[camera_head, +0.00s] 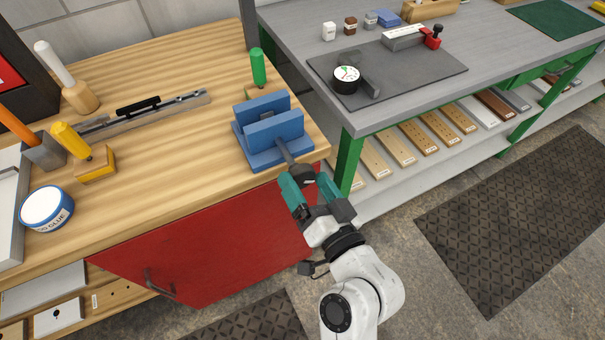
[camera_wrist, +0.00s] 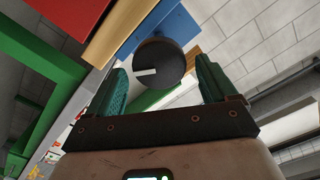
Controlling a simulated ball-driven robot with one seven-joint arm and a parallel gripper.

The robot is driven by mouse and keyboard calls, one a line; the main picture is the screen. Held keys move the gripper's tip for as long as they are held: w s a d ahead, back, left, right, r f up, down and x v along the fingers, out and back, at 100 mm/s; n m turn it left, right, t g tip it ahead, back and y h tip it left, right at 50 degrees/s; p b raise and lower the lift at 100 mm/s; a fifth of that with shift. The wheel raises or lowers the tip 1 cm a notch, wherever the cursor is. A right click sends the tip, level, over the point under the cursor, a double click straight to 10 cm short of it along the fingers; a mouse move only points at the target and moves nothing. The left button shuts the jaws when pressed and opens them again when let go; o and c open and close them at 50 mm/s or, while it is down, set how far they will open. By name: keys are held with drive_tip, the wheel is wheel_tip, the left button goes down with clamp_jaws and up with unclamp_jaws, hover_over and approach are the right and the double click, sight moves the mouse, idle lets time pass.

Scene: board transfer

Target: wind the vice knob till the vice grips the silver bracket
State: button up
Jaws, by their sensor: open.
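The blue vice (camera_head: 272,147) stands at the right front corner of the wooden bench, its jaws apart. Its dark round knob (camera_head: 302,175) sits on a shaft sticking out over the bench edge. In the wrist view the knob (camera_wrist: 160,62) shows face-on with a white mark, the blue vice body (camera_wrist: 178,32) behind it. My gripper (camera_head: 306,184) is open, its green fingers on either side of the knob. In the wrist view a gap shows between each finger and the knob. I cannot make out a silver bracket in the vice.
A green-handled tool (camera_head: 258,68) stands behind the vice. A metal rail (camera_head: 150,113), a yellow-handled tool (camera_head: 70,141) and a glue tub (camera_head: 47,208) are on the bench to the left. The grey table (camera_head: 415,115) with green legs stands close on the right.

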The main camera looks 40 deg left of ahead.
drive_tip(key=b+v, duration=0.1)
drive_tip(key=v, duration=0.7)
drive_tip(key=d+f+m+g+h, duration=0.1)
drive_tip(key=d+f+h, duration=0.5)
drive_tip(key=d, duration=0.6)
drive_tip(key=d+f+m+g+h, duration=0.1)
drive_tip(key=d+f+m+h, duration=0.1)
drive_tip(key=d+f+h, duration=0.55)
drive_tip(key=s+d+f+m+g+h, duration=0.1)
drive_tip(key=s+d+f+m+g, duration=0.1)
drive_tip(key=s+d, duration=0.4)
drive_tip(key=s+d+f+m+g+h+p, duration=0.1)
drive_tip(key=s+d, duration=0.6)
drive_tip(key=d, duration=0.8)
drive_tip(key=shift+s+f+m+g+h, duration=0.2)
drive_tip(key=shift+f+m+g+h, duration=0.3)
drive_tip(key=shift+h, duration=0.15)
